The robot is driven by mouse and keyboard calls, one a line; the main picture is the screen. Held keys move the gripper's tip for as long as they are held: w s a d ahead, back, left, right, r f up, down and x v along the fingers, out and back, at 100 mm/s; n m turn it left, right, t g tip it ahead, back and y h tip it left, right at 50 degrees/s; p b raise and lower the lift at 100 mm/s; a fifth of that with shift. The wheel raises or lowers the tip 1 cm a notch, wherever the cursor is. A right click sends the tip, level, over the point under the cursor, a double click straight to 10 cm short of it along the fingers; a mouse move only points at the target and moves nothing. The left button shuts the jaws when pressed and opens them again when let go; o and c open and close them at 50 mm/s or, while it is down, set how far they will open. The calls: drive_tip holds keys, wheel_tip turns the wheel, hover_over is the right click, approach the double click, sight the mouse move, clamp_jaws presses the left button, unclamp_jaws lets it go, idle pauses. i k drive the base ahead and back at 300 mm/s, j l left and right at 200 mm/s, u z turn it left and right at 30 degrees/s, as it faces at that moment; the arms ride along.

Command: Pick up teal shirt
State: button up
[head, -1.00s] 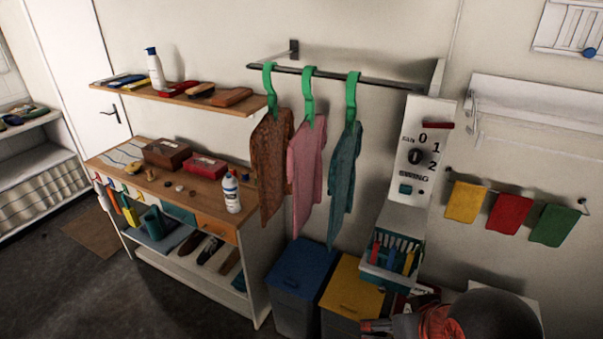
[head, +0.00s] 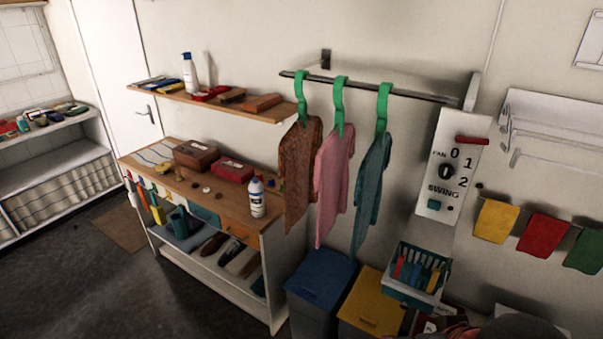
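The teal shirt (head: 371,190) hangs on a green hanger (head: 383,108) from a dark wall rail (head: 360,86). It is the rightmost of three hanging garments, beside a pink shirt (head: 333,178) and a brown patterned one (head: 299,172). The teal shirt hangs almost edge-on and above a yellow-lidded bin. My gripper is not in view; only a dark part of my arm shows at the bottom right edge.
A blue-lidded bin (head: 320,279) and a yellow-lidded bin (head: 371,301) stand below the shirts. A teal basket (head: 416,288) of colored items and a fan control panel (head: 451,165) are to the right. A wooden workbench (head: 215,207) stands left. The dark floor at lower left is clear.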

sight(368, 183)
drive_tip(key=i+l, duration=0.35)
drive_tip(key=l, duration=0.3)
drive_tip(key=i+l, duration=0.2)
drive_tip(key=l, duration=0.1)
